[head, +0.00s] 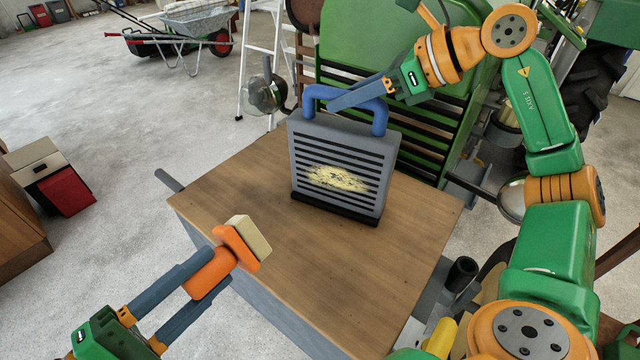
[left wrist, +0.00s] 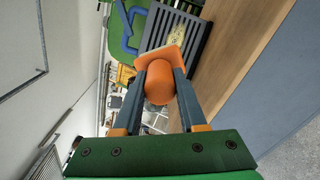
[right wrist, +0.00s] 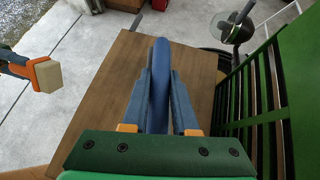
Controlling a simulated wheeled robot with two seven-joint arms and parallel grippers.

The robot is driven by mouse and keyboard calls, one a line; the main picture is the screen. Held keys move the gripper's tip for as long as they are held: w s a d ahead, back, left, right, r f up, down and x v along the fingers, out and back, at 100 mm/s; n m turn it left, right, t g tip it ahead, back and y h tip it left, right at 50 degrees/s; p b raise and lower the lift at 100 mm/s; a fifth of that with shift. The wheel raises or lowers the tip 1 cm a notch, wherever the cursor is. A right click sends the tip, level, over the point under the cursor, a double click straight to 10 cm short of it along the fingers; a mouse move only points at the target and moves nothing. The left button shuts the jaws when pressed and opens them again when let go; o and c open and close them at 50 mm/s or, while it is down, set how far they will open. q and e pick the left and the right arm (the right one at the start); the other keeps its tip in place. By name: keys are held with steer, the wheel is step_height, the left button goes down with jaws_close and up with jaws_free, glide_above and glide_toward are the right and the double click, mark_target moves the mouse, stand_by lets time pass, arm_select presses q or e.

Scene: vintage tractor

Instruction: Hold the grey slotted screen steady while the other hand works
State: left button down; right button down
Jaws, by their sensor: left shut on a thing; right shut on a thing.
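The grey slotted screen (head: 345,150) stands upright on the wooden table in the head view, its foot in a dark base strip. A yellow patch (head: 337,178) covers the middle of its slats. A blue handle (head: 379,118) arches over its top. My right gripper (head: 335,103) is shut on this handle, which also shows between the fingers in the right wrist view (right wrist: 161,85). My left gripper (head: 205,275) is shut on the orange grip of a brush or sponge block (head: 248,238), in front and left of the screen, apart from it. The left wrist view also shows the orange grip (left wrist: 159,82).
The wooden tabletop (head: 245,190) is clear around the screen. A green tractor body (head: 400,60) stands close behind it. A ladder (head: 262,60) and a wheelbarrow (head: 200,25) are at the back. A dark cylinder (head: 462,272) is near the table's right corner.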

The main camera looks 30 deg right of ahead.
steer(key=c, duration=0.6)
jaws_free()
steer(key=v, duration=1.2)
